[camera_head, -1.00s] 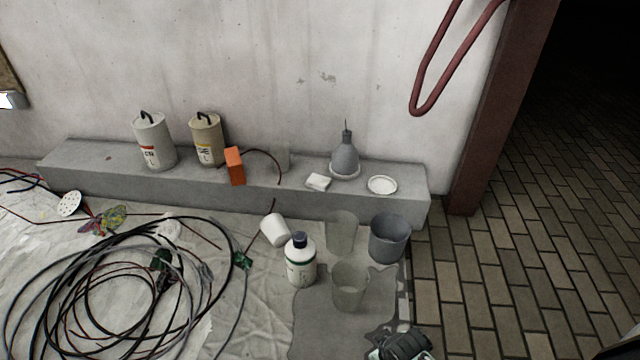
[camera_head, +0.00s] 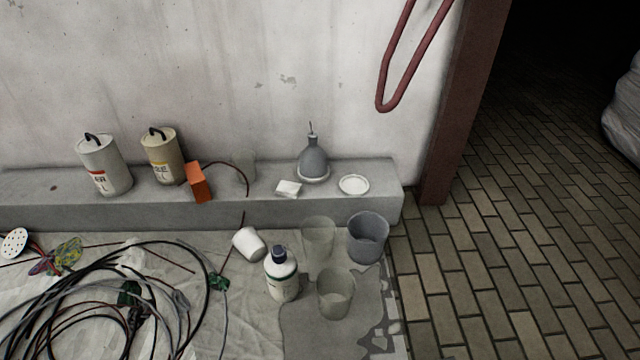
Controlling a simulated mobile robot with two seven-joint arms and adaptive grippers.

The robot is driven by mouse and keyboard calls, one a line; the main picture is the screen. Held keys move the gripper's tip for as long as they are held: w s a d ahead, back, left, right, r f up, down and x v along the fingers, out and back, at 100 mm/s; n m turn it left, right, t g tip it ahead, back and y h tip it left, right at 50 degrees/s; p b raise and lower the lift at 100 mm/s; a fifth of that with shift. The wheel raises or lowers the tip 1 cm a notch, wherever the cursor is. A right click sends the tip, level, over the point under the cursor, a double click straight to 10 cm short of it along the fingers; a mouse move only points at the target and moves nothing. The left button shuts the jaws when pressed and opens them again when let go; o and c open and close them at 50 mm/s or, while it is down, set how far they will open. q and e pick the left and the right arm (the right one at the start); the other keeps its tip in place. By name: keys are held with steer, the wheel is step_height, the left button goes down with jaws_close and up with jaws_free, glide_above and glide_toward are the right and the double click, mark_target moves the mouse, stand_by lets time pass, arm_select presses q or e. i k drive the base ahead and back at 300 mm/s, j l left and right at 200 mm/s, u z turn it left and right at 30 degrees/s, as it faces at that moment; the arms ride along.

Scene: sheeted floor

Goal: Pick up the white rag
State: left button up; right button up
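A small white folded cloth, which looks like the white rag (camera_head: 288,188), lies on the grey concrete ledge (camera_head: 225,210) against the wall. It sits just left of and in front of a grey flask-like bottle (camera_head: 314,158). A white round dish (camera_head: 353,185) is to its right. Neither of my grippers shows in the head view now.
On the ledge stand two canisters (camera_head: 104,165) (camera_head: 162,156) and an orange box (camera_head: 197,182). On the sheeted floor are a white bottle (camera_head: 282,276), a tipped white cup (camera_head: 249,243), clear cups (camera_head: 336,294), a grey bucket (camera_head: 367,239) and coiled cables (camera_head: 100,300). Brick paving (camera_head: 500,230) at right is clear.

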mark_target(287, 189)
steer(key=i+j+z, duration=0.15)
steer(key=j, duration=0.2)
steer(key=j+z, duration=0.2)
steer(key=j, duration=0.15)
steer(key=i+j+z, duration=0.15)
steer(key=j, duration=0.25)
steer(key=i+j+z, duration=0.1)
steer(key=j, duration=1.05)
steer(key=i+z, duration=0.05)
